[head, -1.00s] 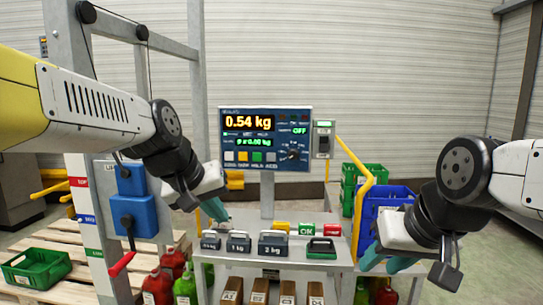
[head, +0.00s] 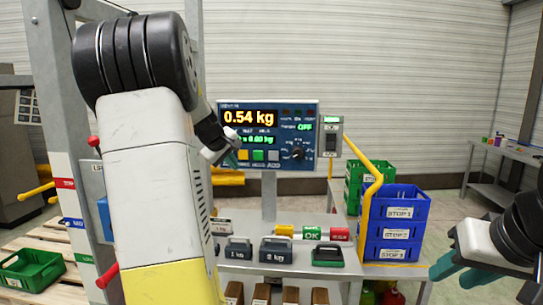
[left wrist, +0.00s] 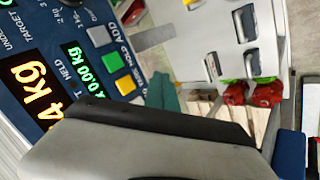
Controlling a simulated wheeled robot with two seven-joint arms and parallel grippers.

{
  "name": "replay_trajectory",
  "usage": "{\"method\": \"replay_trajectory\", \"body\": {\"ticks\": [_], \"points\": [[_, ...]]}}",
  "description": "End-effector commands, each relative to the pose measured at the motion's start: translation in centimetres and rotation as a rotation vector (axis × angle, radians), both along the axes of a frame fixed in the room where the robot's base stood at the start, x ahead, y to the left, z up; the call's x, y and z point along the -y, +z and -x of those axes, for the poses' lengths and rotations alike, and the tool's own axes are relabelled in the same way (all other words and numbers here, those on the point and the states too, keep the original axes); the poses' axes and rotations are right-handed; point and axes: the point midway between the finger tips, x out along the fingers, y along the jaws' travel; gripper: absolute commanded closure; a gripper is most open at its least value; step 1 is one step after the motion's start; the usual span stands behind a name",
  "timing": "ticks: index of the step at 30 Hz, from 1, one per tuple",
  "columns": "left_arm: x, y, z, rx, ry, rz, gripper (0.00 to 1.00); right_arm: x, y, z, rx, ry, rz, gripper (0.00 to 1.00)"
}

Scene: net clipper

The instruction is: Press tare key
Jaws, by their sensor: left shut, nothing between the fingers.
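The blue weighing indicator (head: 312,160) stands on a post and reads 0.54 kg, with 0.00 kg in green below. My right gripper (head: 457,272) is open and empty at the right.
Blue crates (head: 397,215) stand at the right beside a yellow rail (head: 365,180). A grey post rises at the left.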

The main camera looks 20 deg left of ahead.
Motion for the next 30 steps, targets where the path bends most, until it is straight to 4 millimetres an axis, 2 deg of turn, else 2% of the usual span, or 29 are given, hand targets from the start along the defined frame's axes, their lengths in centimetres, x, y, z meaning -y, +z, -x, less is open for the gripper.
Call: {"method": "replay_trajectory", "body": {"ticks": [13,30], "points": [[-0.1,0.0,-0.6,0.000,0.000,0.000,1.00,0.0,0.0,0.0,0.000,0.000,0.000,0.64],[-1.8,0.0,-7.5,0.000,-0.001,-0.001,1.00,0.0,0.0,0.0,0.000,0.000,0.000,0.64]]}}
